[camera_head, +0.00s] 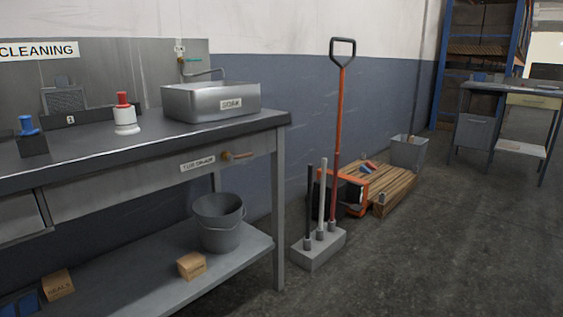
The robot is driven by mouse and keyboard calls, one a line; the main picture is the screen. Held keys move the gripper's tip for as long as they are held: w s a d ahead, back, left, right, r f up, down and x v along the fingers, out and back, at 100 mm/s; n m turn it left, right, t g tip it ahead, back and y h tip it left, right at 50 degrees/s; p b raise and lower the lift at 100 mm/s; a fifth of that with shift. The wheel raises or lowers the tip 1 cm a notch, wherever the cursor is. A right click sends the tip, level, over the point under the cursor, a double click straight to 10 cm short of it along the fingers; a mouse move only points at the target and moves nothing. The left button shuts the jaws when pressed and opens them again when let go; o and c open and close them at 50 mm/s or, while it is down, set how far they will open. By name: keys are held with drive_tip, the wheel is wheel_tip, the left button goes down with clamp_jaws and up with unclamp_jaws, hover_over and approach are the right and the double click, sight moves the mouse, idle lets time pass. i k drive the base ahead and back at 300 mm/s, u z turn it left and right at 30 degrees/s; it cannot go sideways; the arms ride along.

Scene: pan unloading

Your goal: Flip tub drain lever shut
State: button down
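The tub drain lever (238,155) is a small brown handle on the front apron of the grey bench. It points right, roughly level, just right of a white label reading "TUB DRAIN" (198,164). A metal tub (190,103) labelled "SOAK" stands on the bench top above it, under a wall tap (205,71). The inside of the tub is mostly hidden by its walls. My gripper is not in view.
A grey bucket (219,222) and small boxes (191,265) sit on the lower shelf. A red-and-white bottle (125,115) stands on the bench (75,145). A block holding upright tools (319,249) stands right of the bench leg.

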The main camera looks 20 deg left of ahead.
sight(230, 157)
drive_tip(key=k, duration=0.55)
drive_tip(key=u, duration=1)
drive_tip(key=i, duration=1.45)
drive_tip(key=z, duration=0.65)
